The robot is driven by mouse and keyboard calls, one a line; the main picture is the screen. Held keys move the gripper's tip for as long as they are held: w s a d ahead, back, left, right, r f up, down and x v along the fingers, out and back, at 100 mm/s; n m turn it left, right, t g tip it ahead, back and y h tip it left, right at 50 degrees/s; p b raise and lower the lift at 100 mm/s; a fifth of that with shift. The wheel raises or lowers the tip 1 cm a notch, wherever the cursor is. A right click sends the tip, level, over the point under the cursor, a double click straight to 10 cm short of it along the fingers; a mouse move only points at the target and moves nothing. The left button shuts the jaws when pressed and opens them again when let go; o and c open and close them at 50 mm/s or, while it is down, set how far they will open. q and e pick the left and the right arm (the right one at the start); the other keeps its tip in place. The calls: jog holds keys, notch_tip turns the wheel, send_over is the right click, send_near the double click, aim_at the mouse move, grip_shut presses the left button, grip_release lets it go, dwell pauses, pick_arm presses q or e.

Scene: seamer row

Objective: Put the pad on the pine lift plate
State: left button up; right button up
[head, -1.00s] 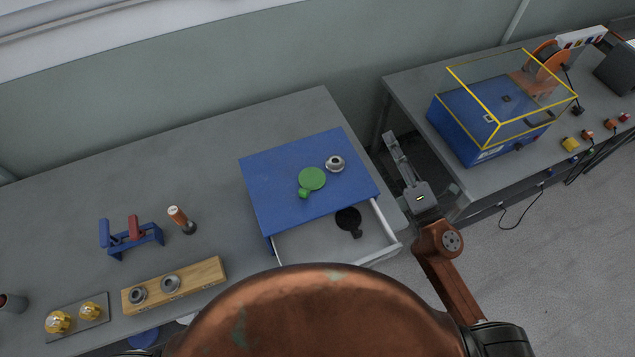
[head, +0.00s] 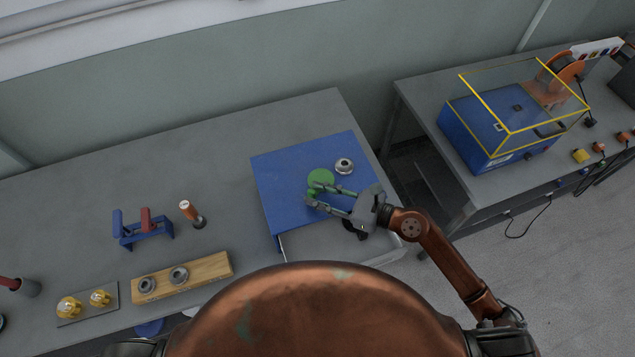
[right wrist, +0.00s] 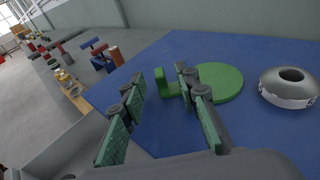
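A green round pad (head: 321,178) with a small raised green grip at its edge lies on the blue top (head: 283,180) of the drawer unit. It also shows in the right wrist view (right wrist: 222,80). My right gripper (head: 312,195) is open above the blue top, over the pad's grip side. In the right wrist view its two green-lined fingers (right wrist: 157,100) stand apart, with the grip near the gap between them; whether they touch it I cannot tell. A pine board (head: 207,273) carrying two grey metal rings lies at the lower left. My left gripper is not in view.
A steel ring (head: 344,166) sits close behind the pad. The open drawer (head: 310,246) is below my right gripper, with a black item partly hidden. A blue stand (head: 145,233), an orange-handled tool (head: 190,212) and yellow fittings (head: 70,307) stand left.

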jog(key=shift+x, duration=1.15)
grip_shut()
